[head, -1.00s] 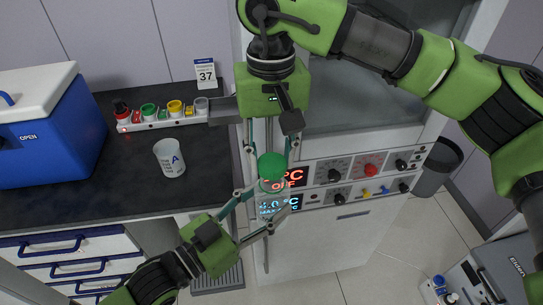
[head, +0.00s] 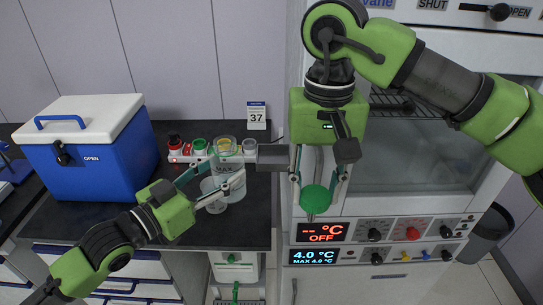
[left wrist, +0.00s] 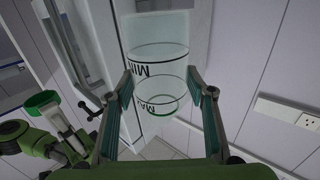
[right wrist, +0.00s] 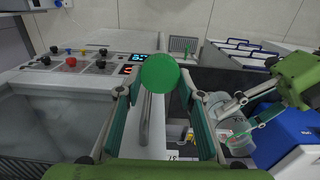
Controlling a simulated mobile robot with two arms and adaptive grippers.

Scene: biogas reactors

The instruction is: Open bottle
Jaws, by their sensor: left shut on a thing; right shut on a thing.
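The clear bottle (head: 229,160) with MIN and MAX marks is uncapped, and my left gripper (head: 222,187) is shut on it. It is held in front of the counter in the head view. In the left wrist view the bottle (left wrist: 157,75) sits between the fingers. The round green cap (head: 315,199) is apart from the bottle, to its right. My right gripper (head: 318,178) is shut on the cap, in front of the white machine. The cap fills the fingertips in the right wrist view (right wrist: 160,73).
A blue cooler box (head: 90,155) with a white lid stands on the dark counter (head: 250,225). Behind the bottle are a row of coloured knobs (head: 176,148) and a small 37 sign (head: 257,115). The white machine (head: 385,205) with displays and knobs stands at the right.

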